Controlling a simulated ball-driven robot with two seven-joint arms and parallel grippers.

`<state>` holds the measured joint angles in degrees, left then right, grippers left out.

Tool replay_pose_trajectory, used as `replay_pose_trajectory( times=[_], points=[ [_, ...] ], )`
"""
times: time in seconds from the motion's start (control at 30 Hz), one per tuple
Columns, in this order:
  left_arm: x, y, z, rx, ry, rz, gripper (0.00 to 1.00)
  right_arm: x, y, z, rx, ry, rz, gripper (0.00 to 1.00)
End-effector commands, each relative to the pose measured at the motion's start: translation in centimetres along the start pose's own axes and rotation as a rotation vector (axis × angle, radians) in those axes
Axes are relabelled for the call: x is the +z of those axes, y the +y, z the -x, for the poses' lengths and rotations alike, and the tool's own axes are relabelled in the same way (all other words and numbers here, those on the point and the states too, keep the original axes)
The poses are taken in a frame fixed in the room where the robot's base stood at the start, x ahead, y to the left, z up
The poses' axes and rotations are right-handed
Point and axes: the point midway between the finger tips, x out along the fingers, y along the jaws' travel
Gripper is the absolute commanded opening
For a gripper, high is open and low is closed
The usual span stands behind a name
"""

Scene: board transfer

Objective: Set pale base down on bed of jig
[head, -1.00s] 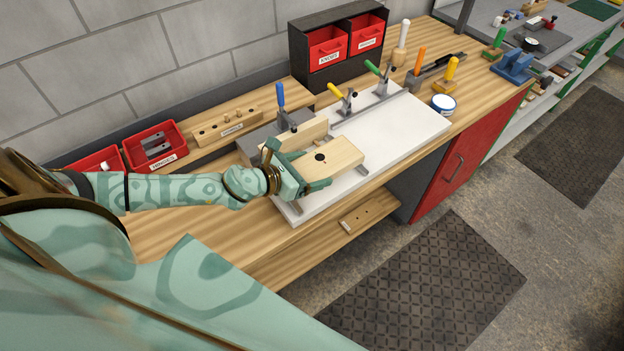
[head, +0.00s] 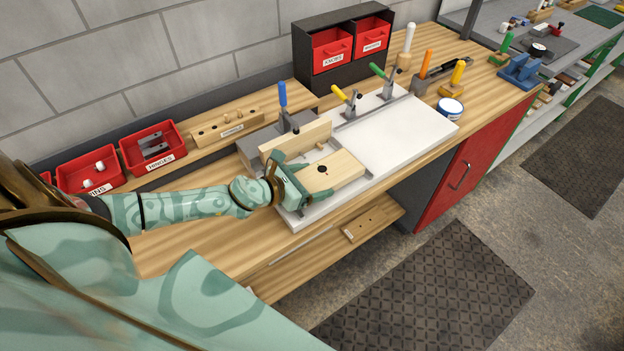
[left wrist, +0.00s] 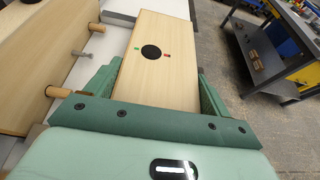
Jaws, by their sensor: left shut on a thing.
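The pale base (head: 345,171) is a light wooden board with a round black spot. My left gripper (head: 305,182) is shut on its near end, one finger along each long side. In the left wrist view the base (left wrist: 160,85) lies between the green fingers of the gripper (left wrist: 160,90), with small green and red marks beside the black spot. The jig has a white bed (head: 400,138); the base is over its front left part. I cannot tell whether it touches the bed. An upright wooden board (head: 297,140) with dowels stands behind the base. My right gripper is not seen.
Clamps with blue (head: 283,94), yellow (head: 339,93) and green (head: 377,70) handles stand along the jig's back. Red bins (head: 153,147) are at the left. A white and blue tub (head: 450,109) stands right of the bed. The bed's right half is clear.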

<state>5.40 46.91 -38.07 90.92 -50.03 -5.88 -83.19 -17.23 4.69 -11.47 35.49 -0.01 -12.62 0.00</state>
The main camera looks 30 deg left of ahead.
Motion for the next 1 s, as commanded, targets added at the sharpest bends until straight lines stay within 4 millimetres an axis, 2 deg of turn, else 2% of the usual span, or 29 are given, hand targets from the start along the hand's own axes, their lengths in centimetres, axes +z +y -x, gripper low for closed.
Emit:
replay_pose_trajectory(
  times=[0.23, 0.27, 0.3, 0.57, 0.7, 0.77, 1.0],
  points=[
    [-0.4, 0.0, -0.2, 0.000, -0.001, 0.001, 0.50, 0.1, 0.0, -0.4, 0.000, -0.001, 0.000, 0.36],
    [-0.5, 0.0, -0.2, 0.000, 0.000, 0.001, 0.87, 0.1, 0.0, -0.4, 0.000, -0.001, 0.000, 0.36],
    [-0.5, 0.0, -0.2, 0.000, 0.000, 0.001, 0.98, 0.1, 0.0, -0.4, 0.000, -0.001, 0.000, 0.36],
    [-0.3, 0.0, -0.1, 0.000, 0.000, 0.001, 1.00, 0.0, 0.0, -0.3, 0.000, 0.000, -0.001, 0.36],
    [1.2, 0.0, 0.5, 0.000, -0.001, 0.000, 1.00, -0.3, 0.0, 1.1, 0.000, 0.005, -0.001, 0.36],
    [0.6, 0.0, 1.5, -0.001, 0.003, 0.002, 1.00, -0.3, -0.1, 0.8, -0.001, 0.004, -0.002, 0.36],
    [0.3, -0.1, 7.4, -0.002, 0.005, 0.001, 1.00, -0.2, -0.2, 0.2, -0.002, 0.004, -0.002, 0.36]
  ],
)
